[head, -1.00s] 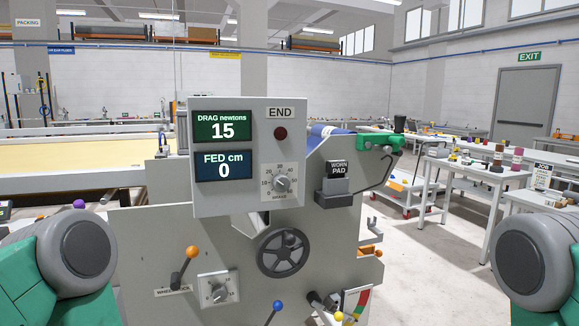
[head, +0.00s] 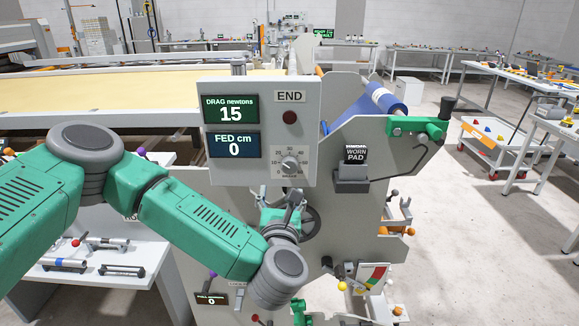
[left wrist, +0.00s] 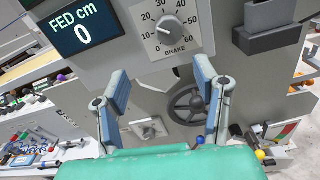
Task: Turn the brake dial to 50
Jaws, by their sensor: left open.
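The brake dial (head: 290,163) is a small grey knob on the light grey control panel (head: 264,172), with a scale from 0 to 60. It shows larger in the left wrist view (left wrist: 170,27); I cannot read its pointer surely. The panel's screens show DRAG 15 newtons (head: 231,109) and FED 0 cm (head: 232,146). My left gripper (head: 287,203) is just below the dial in the head view. In the left wrist view its two fingers (left wrist: 162,82) are wide apart and empty, with the dial beyond and above them. My right gripper is out of view.
A dark handwheel (left wrist: 188,104) and a lower knob (left wrist: 147,128) sit below the panel. A WORN PAD holder (head: 352,175) and a green clamp (head: 418,128) stand to the right. A red END lamp (head: 289,117) is above the dial.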

